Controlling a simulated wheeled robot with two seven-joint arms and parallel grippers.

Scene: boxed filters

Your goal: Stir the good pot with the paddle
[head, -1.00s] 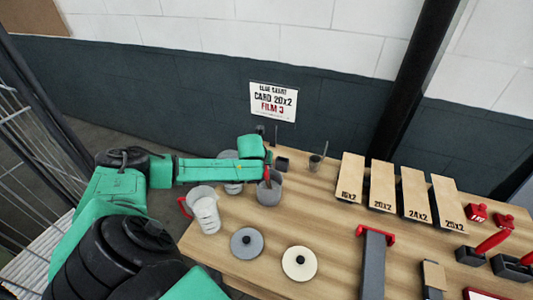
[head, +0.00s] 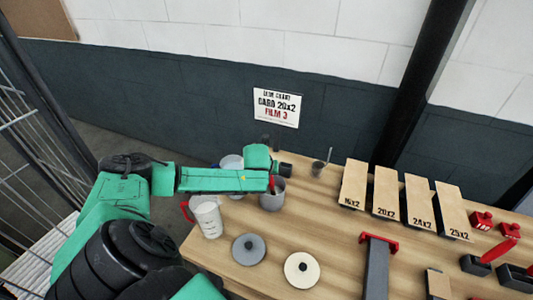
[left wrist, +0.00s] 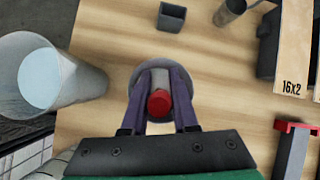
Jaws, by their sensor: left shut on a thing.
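A grey pot (head: 272,200) stands on the table, partly behind my left arm. My left gripper (head: 271,177) is over it, shut on the red handle of the paddle (head: 271,185). In the left wrist view, the red handle end (left wrist: 159,103) shows between the purple fingers (left wrist: 160,88), with the pot's round rim (left wrist: 136,78) around and below them. The paddle's lower end is hidden, so I cannot tell how deep it reaches. Another light pot (head: 231,161) is partly hidden behind my left arm. My right gripper is not in view.
A white jug with a red handle (head: 208,217) stands left of the grey pot. A grey lid (head: 248,249) and a cream lid (head: 301,268) lie in front. A small dark box (head: 286,170) and a cup with a stick (head: 318,168) are behind. Labelled boards (head: 384,191) lie right.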

